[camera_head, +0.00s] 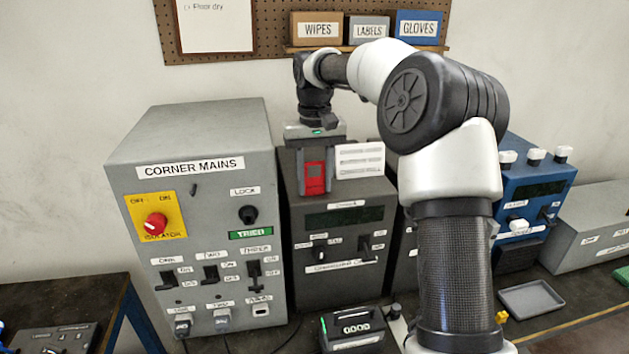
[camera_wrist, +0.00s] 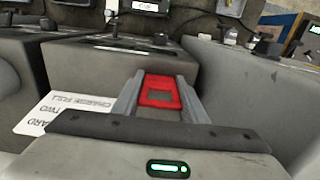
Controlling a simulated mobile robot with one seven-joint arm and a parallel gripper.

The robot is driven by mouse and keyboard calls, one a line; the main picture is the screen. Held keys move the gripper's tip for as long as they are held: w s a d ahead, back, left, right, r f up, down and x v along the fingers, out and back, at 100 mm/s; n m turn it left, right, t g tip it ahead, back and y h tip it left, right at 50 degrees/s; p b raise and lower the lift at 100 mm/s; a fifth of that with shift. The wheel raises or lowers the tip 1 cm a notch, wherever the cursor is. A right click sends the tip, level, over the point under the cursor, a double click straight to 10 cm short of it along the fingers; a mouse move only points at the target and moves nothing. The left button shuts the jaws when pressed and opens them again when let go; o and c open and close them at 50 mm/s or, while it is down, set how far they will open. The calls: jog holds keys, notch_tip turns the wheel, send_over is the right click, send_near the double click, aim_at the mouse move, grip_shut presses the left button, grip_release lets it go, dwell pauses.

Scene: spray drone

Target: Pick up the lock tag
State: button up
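The lock tag is a small red piece (camera_head: 315,178) with a dark window. It shows above the top of the dark grey middle cabinet (camera_head: 346,255). My gripper (camera_head: 315,188) points down over this cabinet, with a finger on each side of the tag. In the wrist view the red tag (camera_wrist: 160,90) sits between the two grey fingertips (camera_wrist: 161,84), which appear to touch its sides. I cannot tell whether the tag touches the cabinet top. A white printed card (camera_head: 359,160) is just right of the gripper.
The taller grey CORNER MAINS cabinet (camera_head: 200,200) stands close on the left. A blue cabinet (camera_head: 530,190) is on the right, partly behind my arm. A shelf with boxes (camera_head: 367,49) is on the wall behind. A small black meter (camera_head: 352,328) and a grey tray (camera_head: 531,299) lie in front.

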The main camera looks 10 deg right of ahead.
jog(key=shift+c, duration=1)
notch_tip(320, 180, up, 10)
jog(key=shift+p, duration=0.5)
